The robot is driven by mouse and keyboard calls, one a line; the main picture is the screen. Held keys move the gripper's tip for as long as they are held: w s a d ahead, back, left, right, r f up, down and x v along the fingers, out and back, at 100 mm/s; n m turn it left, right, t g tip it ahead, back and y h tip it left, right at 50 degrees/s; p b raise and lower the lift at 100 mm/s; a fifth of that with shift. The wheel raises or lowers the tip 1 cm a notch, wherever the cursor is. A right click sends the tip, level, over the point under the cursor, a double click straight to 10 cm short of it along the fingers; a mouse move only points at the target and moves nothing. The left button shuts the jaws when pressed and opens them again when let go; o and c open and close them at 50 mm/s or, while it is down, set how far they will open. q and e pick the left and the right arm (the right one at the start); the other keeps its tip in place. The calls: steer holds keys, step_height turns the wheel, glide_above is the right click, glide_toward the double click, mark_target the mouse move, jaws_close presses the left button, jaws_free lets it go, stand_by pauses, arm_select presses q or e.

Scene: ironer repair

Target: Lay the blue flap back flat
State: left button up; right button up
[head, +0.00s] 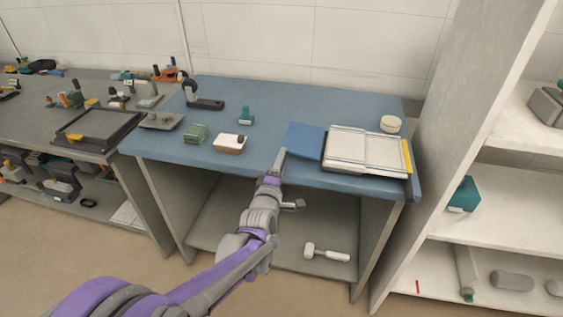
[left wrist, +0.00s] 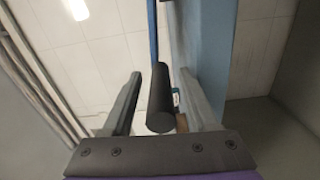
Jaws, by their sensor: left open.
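The blue flap (head: 305,140) is at the left side of the white-framed panel (head: 362,150), on the right part of the blue bench. Its exact tilt is hard to tell in the head view. My left gripper (head: 281,157) is at the bench's front edge, just left of the flap's near corner. In the left wrist view the gripper (left wrist: 160,76) is open, its fingers well apart. A thin blue strip (left wrist: 153,35), likely the flap edge-on, shows beyond the fingertips. A dark cylinder (left wrist: 161,98) appears between the fingers; I cannot tell what it is. My right gripper is not in view.
The blue bench top (head: 270,105) also holds a white-topped box (head: 230,143), a green block (head: 195,133), a teal part (head: 246,116) and a round cream pot (head: 390,124). A white-headed tool (head: 327,253) lies on the shelf below. A tall grey partition stands right.

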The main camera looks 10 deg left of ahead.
arm_select(q)
steer(key=s, duration=1)
steer(key=shift+s+a, duration=0.15)
steer(key=shift+s, duration=0.1)
